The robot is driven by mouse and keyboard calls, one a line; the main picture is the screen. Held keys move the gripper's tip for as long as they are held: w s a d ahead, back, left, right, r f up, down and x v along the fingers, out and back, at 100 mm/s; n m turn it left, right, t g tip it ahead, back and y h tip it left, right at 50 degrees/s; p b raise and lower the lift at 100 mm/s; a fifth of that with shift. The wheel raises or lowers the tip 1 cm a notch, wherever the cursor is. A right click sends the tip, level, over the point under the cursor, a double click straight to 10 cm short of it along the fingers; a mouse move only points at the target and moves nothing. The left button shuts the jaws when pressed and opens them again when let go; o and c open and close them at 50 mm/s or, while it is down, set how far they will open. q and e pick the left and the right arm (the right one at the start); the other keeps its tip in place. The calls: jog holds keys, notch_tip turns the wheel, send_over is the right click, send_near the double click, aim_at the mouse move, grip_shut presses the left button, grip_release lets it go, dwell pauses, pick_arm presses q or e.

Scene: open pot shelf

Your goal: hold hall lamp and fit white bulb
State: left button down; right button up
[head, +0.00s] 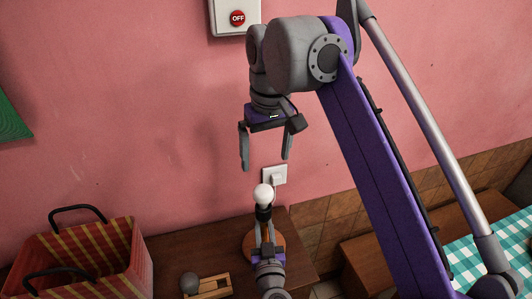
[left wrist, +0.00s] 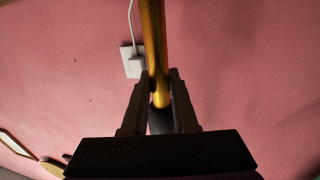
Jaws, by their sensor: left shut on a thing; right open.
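The hall lamp (head: 264,212) stands upright on a brown wooden table, with a black socket and a round wooden base. The white bulb (head: 263,194) sits at the top of its socket; I cannot tell how firmly it is seated. My left gripper (head: 266,250) is shut on the lamp's stem. In the left wrist view the brass stem (left wrist: 153,45) runs between the left gripper's two fingers (left wrist: 158,100). My right gripper (head: 265,165) is open and empty, pointing down above the bulb and apart from it.
A red striped bag (head: 130,262) with black handles stands at the left. A small wooden tray (head: 212,288) and a dark round object (head: 190,283) lie near it. A wall outlet (head: 274,175) is behind the lamp. A checked cloth (head: 478,262) lies at the right.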

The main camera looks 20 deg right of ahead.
pick_arm(q)
jog(key=c, duration=0.6)
grip_release()
